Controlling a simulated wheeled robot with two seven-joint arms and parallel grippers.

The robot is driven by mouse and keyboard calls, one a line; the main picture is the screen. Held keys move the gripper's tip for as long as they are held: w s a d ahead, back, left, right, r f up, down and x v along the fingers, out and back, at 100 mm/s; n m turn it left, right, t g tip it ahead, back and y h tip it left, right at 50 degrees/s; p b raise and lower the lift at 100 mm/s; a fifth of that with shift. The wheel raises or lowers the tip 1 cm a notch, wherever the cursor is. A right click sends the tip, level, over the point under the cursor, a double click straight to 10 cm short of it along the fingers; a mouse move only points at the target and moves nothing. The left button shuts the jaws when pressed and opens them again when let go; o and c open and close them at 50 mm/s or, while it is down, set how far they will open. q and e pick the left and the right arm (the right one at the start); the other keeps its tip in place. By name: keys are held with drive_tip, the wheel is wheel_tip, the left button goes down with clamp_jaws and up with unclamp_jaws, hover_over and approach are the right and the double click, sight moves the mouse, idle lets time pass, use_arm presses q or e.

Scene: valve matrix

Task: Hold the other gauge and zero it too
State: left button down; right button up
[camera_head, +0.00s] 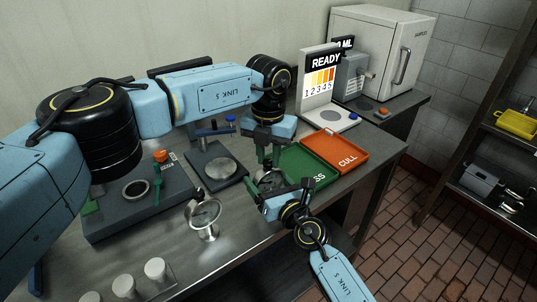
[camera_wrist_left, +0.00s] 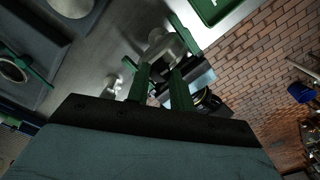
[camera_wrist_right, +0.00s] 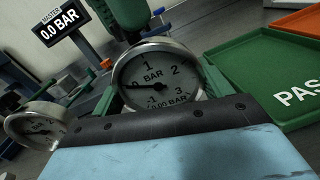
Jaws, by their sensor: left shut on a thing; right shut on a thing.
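A round steel gauge (camera_head: 265,180) is held up between my two grippers.
A master display (camera_wrist_right: 60,32) reads 0.0 BAR. The green PASS tray (camera_head: 312,166) and orange CULL tray (camera_head: 336,148) lie right of the grippers. A READY panel (camera_head: 323,78) stands behind. Several pale cylinders (camera_head: 124,286) stand at the front left.

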sight(269, 162)
idle(0.3)
use_arm(q)
drive_tip(key=c, duration=1.2)
unclamp_jaws()
wheel_tip(269, 162, up, 12)
idle(0.8)
use_arm(e)
drive_tip(key=o, duration=1.2)
